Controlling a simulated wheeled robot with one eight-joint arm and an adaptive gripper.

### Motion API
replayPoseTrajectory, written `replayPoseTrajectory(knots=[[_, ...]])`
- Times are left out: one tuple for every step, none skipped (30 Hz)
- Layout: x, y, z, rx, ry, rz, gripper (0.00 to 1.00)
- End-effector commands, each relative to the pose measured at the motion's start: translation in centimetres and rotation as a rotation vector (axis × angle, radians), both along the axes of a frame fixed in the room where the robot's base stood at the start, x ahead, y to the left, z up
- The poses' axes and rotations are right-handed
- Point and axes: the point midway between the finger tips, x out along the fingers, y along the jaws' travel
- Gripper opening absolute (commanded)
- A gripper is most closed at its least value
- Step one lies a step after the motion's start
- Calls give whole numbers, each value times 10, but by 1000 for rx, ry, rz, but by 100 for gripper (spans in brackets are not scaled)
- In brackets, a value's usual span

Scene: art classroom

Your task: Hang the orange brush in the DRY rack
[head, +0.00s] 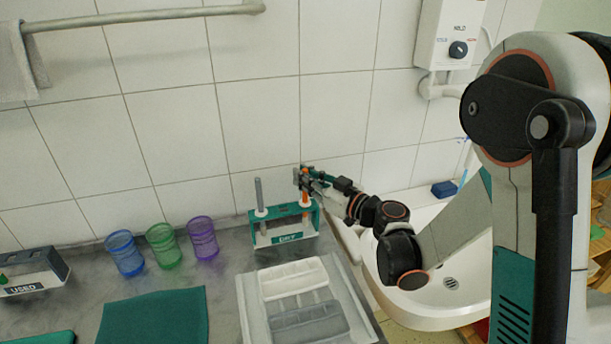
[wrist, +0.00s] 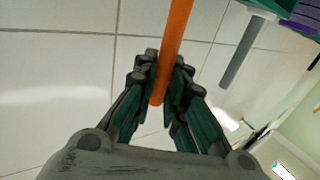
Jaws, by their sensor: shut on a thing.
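The DRY rack (head: 284,239) is a green and white stand on the grey counter against the tiled wall. A grey-handled brush (head: 259,194) stands upright at its left side; its handle also shows in the wrist view (wrist: 241,54). My gripper (head: 303,178) is shut on the upper handle of the orange brush (head: 305,197), which is upright at the rack's right end. In the wrist view, the orange handle (wrist: 174,40) runs between the fingers (wrist: 158,98) and out of the top edge. I cannot tell whether the brush rests in its slot; its lower end is hidden.
Blue (head: 125,254), green (head: 163,246) and purple (head: 202,238) cups stand left of the rack. The USED rack (head: 36,273) is far left. A grey tray (head: 250,305) lies in front of the DRY rack. A white sink (head: 435,300) is at right.

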Motion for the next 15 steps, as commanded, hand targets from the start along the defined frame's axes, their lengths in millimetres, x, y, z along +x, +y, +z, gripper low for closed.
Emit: replayPoseTrajectory(knots=[[0,0,0,0,0,0,0],[0,0,0,0,0,0,0],[0,0,0,0,0,0,0],[0,0,0,0,0,0,0],[0,0,0,0,0,0,0],[0,0,0,0,0,0,0],[0,0,0,0,0,0,0],[0,0,0,0,0,0,0],[0,0,0,0,0,0,0],[0,0,0,0,0,0,18],[0,0,0,0,0,0,25],[0,0,0,0,0,0,34],[0,0,0,0,0,0,35],[0,0,0,0,0,0,35],[0,0,0,0,0,0,35]])
